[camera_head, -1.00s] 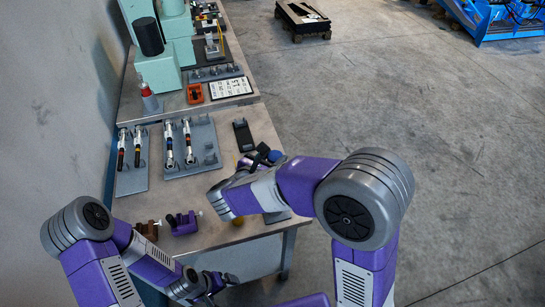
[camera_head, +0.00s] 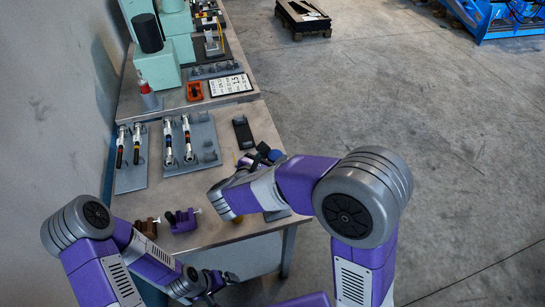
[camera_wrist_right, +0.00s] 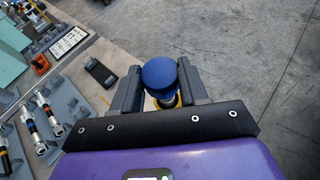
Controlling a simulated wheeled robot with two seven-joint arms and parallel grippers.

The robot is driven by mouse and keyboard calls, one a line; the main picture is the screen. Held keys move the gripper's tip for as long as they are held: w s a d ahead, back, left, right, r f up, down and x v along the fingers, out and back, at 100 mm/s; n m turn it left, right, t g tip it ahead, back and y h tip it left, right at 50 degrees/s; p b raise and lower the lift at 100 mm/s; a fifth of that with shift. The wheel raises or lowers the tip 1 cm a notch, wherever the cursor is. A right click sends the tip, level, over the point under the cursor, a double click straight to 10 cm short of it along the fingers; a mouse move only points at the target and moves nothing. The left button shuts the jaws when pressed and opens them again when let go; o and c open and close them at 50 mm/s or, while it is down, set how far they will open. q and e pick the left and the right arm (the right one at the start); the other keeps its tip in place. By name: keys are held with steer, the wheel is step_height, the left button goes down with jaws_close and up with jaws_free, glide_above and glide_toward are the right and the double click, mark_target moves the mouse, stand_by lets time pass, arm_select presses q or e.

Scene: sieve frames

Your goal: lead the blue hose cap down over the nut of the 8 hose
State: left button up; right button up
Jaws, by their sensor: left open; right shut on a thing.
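The blue hose cap (camera_wrist_right: 160,73) is round and sits between the two dark fingers of my right gripper (camera_wrist_right: 160,84), which is shut on it. The nut of the 8 hose cannot be made out. Several hoses (camera_head: 187,138) with light metal ends lie on grey racks. My left gripper (camera_head: 228,278) is open and low, in front of the bench.
A purple clamp-like fixture (camera_head: 183,220) and a brown one (camera_head: 148,228) stand at the bench's near end. A black tray (camera_head: 243,133), an orange part (camera_head: 194,91) and a white label board (camera_head: 231,85) lie farther back. Open floor is to the right.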

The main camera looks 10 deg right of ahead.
steer(key=shift+f+b, duration=0.75)
steer(key=shift+f, duration=0.25)
steer(key=o, duration=1.1)
steer(key=v, duration=0.7)
steer(key=shift+s+a, duration=0.2)
steer(key=shift+r, duration=0.1)
